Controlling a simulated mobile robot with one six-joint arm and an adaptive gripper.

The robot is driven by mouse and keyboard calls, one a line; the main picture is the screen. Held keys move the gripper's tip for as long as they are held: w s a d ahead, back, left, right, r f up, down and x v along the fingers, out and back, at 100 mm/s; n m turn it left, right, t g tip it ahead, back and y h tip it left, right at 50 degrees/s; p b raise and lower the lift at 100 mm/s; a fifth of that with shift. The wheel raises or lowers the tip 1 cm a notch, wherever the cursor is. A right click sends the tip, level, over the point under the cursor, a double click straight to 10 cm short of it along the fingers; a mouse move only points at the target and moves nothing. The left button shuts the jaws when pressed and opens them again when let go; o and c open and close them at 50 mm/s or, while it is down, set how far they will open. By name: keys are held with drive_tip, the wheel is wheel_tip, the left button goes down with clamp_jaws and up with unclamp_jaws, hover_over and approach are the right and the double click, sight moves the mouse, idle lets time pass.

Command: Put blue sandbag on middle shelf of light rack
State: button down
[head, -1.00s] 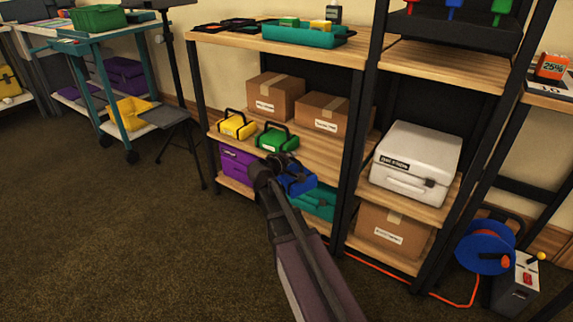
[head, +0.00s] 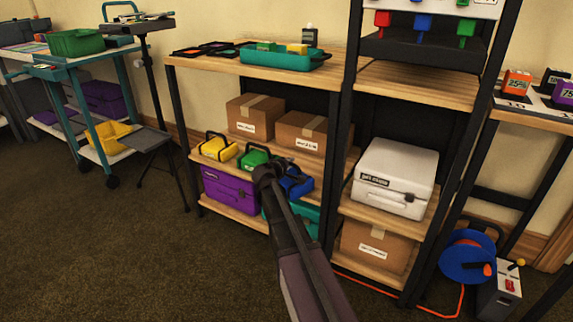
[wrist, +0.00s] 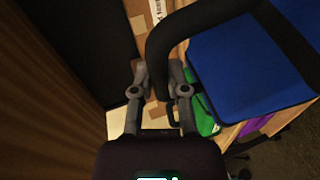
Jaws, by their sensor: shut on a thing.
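The blue sandbag (head: 297,187) has a black handle and hangs from my gripper (head: 268,172), which is shut on that handle. In the wrist view, the gripper (wrist: 159,75) is at the dark curved handle (wrist: 165,42), with the blue bag (wrist: 250,65) at right. The light rack's middle shelf (head: 338,168) has a wooden board. The blue bag shows at its front edge, right of a green sandbag (head: 253,158) and a yellow sandbag (head: 216,148). I cannot tell whether the bag touches the board. My arm hides part of the edge.
Two cardboard boxes (head: 254,116) stand at the back of the middle shelf. A purple case (head: 228,190) and a teal case (head: 305,219) are below. A black post (head: 336,150) bounds the bay on the right. A white case (head: 392,178) is beyond it.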

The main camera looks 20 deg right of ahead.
sight(300, 170)
drive_tip(key=shift+s, duration=0.1)
idle(0.3)
drive_tip(key=shift+s+d, duration=0.35)
drive_tip(key=shift+s, duration=0.15)
drive_tip(key=shift+s+d+f+b, duration=0.2)
drive_tip(key=shift+s+d, duration=0.25)
drive_tip(key=shift+s, duration=0.1)
drive_tip(key=shift+s+d+f+b, duration=0.15)
drive_tip(key=shift+s+d+b, duration=0.05)
drive_tip(key=shift+s+d, duration=0.3)
drive_tip(key=shift+f, duration=0.25)
drive_tip(key=shift+f+b, duration=0.1)
drive_tip(key=shift+b, duration=0.25)
drive_tip(key=c, duration=0.6)
unclamp_jaws()
drive_tip(key=shift+c, duration=0.2)
